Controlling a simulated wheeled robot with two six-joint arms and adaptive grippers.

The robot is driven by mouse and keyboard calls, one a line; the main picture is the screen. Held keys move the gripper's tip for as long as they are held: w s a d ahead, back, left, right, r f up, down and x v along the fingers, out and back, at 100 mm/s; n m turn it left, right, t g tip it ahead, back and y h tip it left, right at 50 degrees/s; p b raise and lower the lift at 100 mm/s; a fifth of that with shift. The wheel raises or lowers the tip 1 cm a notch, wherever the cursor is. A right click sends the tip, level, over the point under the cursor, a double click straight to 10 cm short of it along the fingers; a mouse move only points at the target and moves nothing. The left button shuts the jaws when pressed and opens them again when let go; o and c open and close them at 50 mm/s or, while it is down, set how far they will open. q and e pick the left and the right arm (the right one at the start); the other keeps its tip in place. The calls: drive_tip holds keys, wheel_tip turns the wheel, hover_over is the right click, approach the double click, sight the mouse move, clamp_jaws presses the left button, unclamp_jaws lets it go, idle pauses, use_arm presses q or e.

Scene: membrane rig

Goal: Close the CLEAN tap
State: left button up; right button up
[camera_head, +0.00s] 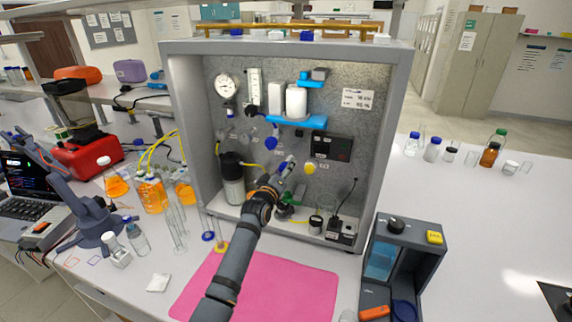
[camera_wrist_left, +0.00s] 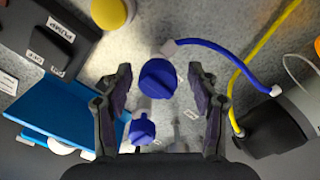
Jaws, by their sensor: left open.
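The rig panel (camera_head: 345,115) stands upright inside a grey cabinet. My left gripper (camera_head: 287,166) is open in front of the panel's lower middle. In the left wrist view, a blue tap knob (camera_wrist_left: 158,79) sits between its spread fingers, with a gap on each side. A blue tube joins a white fitting beside this knob. A second blue knob (camera_wrist_left: 142,129) is nearer the wrist; a blue knob (camera_head: 270,143) also shows above the gripper in the head view. I cannot read which one is labelled CLEAN. My right gripper is out of view.
A yellow knob (camera_head: 309,169), a black pump switch box (camera_head: 332,147) and a blue shelf (camera_head: 297,121) are close to the gripper. A pink mat (camera_head: 285,290) lies in front; a grey device (camera_head: 408,250) is at right.

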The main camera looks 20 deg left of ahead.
use_arm(q)
drive_tip(key=shift+w+r, duration=0.15)
drive_tip(key=shift+w, duration=0.7)
drive_tip(key=c, duration=1.2)
